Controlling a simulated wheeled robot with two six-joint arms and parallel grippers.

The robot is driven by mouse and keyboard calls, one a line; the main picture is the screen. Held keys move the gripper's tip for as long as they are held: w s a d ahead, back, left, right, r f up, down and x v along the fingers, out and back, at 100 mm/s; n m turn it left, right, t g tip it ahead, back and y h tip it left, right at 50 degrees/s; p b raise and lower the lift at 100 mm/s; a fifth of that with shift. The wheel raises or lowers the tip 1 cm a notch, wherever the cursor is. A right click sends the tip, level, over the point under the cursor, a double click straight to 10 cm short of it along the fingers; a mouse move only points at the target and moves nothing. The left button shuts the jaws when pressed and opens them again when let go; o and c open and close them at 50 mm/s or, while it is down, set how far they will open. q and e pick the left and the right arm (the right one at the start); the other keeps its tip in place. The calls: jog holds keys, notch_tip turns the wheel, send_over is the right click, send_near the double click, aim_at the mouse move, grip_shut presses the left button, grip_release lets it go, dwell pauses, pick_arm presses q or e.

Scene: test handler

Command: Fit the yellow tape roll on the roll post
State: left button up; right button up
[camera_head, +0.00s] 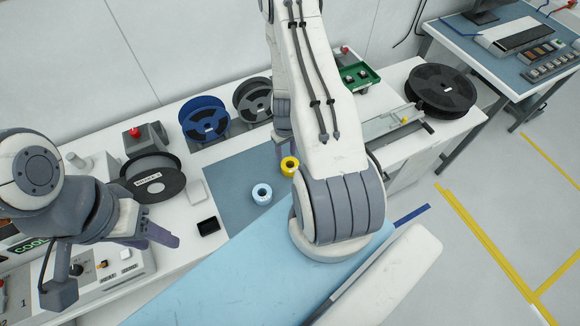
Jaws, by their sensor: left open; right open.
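The yellow tape roll (290,166) sits on the dark grey-blue mat (232,208), just left of my large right arm, which partly covers it. I cannot pick out the roll post with certainty. My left gripper (155,240) is open and empty at the left, above the front of the bench, well apart from the yellow roll.
A light blue roll (262,194) sits beside the yellow one. A labelled reel (153,178) and a small black box (208,227) lie left of the mat. A green tray (357,77) stands behind my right arm.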

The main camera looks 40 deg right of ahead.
aim_at(285, 167)
notch_tip(285, 167, down, 4)
jog(key=b, duration=0.2)
jog(key=shift+r+b, duration=0.1)
jog(key=shift+b, duration=0.3)
jog(key=f+b, duration=0.1)
jog(key=b, duration=0.1)
jog(key=f+b, duration=0.1)
jog(key=f, duration=0.1)
jog(key=f+b, duration=0.2)
jog(key=shift+a+f+b, duration=0.15)
jog(key=shift+a+b, duration=0.2)
grip_shut()
